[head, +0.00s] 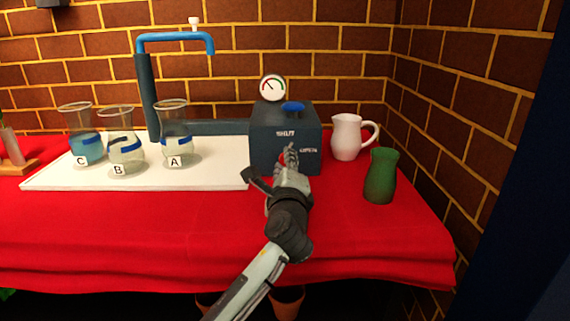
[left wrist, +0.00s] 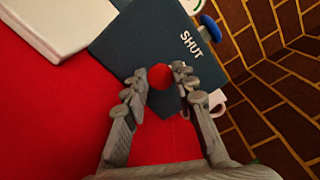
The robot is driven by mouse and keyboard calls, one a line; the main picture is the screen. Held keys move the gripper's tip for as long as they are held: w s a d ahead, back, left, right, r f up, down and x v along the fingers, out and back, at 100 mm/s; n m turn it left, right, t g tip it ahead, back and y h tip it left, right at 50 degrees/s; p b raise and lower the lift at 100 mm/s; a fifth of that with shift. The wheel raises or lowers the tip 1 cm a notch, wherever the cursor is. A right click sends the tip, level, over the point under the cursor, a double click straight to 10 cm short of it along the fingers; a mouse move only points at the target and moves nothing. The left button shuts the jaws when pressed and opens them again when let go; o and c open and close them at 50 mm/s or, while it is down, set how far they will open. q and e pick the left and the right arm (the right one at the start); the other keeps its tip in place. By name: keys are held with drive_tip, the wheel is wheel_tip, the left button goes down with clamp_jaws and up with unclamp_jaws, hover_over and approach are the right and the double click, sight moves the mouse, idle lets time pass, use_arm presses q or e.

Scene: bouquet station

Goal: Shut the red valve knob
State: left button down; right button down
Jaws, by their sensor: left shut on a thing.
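The red valve knob (left wrist: 160,77) is on the front face of a dark blue-grey box (head: 263,135), below the word "SHUT" on that face (left wrist: 185,45). My left gripper (head: 289,158) is at the front of the box, its two fingers on either side of the knob in the left wrist view (left wrist: 158,98). It is shut on the knob. In the head view the fingers mostly hide the knob, so its turn angle cannot be read. My right gripper is not in view.
A blue knob (head: 293,106) and a round gauge (head: 272,88) top the box. A white jug (head: 346,138) and green vase (head: 380,178) stand right. Flasks A (head: 174,147), B (head: 125,155) and C (head: 86,148) stand on a white board (head: 212,178) at left.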

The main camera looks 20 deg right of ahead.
use_arm(q)
drive_tip(key=shift+f+n, duration=0.15)
drive_tip(key=shift+n, duration=1.55)
drive_tip(key=shift+n+b, duration=0.3)
drive_tip(key=shift+n, duration=0.8)
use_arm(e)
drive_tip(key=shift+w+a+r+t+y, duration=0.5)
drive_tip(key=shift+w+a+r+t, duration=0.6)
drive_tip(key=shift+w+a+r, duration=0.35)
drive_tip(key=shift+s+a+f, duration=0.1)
use_arm(q)
drive_tip(key=c, duration=1.2)
unclamp_jaws()
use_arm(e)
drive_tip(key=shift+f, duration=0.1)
